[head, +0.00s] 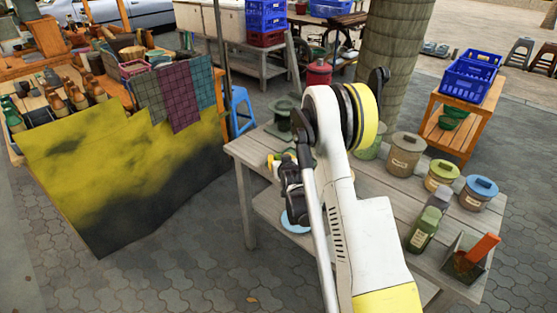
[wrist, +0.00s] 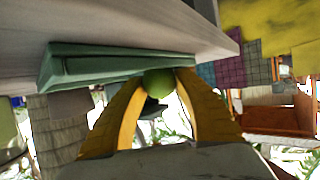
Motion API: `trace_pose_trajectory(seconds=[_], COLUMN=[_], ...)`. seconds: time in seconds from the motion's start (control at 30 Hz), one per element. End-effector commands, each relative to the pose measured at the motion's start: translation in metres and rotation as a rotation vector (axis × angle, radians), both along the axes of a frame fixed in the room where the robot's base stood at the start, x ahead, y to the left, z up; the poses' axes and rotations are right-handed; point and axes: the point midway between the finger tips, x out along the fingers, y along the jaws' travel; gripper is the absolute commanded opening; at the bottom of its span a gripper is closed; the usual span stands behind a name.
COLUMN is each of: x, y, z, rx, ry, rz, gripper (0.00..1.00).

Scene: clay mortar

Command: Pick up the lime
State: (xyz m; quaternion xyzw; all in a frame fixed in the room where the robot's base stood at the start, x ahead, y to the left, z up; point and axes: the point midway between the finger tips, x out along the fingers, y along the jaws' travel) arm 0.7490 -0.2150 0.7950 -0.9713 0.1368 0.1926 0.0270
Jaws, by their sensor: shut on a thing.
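The lime (wrist: 158,84) is a small round green fruit. In the wrist view it sits between the tips of the two yellow fingers of my gripper (wrist: 158,90), which are shut on it. In the head view my gripper (head: 277,160) is at the left part of the grey wooden table, mostly behind my arm, and I cannot make out the lime clearly there. A dark green mortar (head: 283,115) stands on the table just beyond the gripper. A green flat-edged piece (wrist: 95,66) is close to the lime in the wrist view.
The table (head: 245,148) also holds lidded pots (head: 405,155), a green bottle (head: 423,232) and a metal scoop-like box (head: 465,262) to the right. A stall with a yellow-black cloth (head: 110,180) stands left. Paved floor lies between them.

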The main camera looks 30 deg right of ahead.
Motion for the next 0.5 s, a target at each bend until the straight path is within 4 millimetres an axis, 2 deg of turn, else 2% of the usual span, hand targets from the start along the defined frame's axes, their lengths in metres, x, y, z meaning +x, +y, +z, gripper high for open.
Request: trace_pose_trajectory(seconds=[0.33, 0.5], x=[0.0, 0.0], y=[0.0, 0.0], z=[0.0, 0.012], rx=[0.0, 0.0], ry=[0.001, 0.001], rz=[0.0, 0.0], gripper=[0.07, 0.07])
